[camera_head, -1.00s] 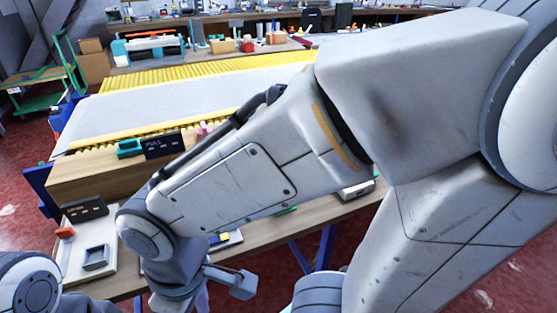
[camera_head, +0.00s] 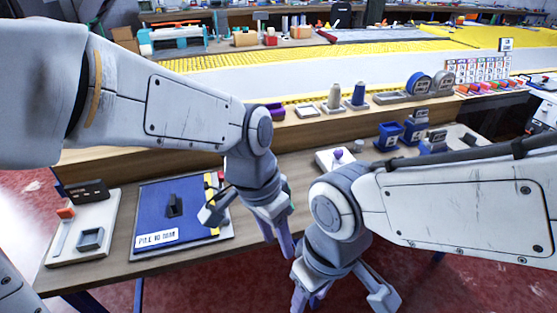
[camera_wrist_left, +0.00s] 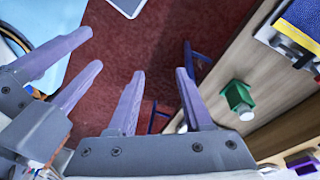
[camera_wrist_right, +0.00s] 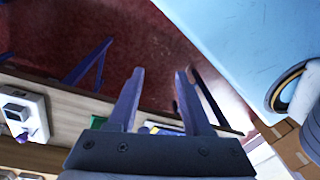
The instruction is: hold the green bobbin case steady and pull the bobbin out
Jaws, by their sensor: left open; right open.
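The green bobbin case (camera_wrist_left: 238,98) stands on the wooden table in the left wrist view, right of my left gripper (camera_wrist_left: 158,85) and apart from it. In the head view only a sliver of green (camera_head: 287,186) shows behind my left gripper (camera_head: 277,243), which hangs open at the table's front edge. My right gripper (camera_head: 311,299) hangs open beside it, lower and to the right, past the edge. In the right wrist view its fingers (camera_wrist_right: 157,85) are apart with nothing between them.
A blue mat (camera_head: 150,215) and a white tray (camera_head: 62,248) lie on the table's left. A white block with a purple top (camera_head: 338,156) stands behind my right gripper. Blue bins (camera_head: 389,135) stand to the right.

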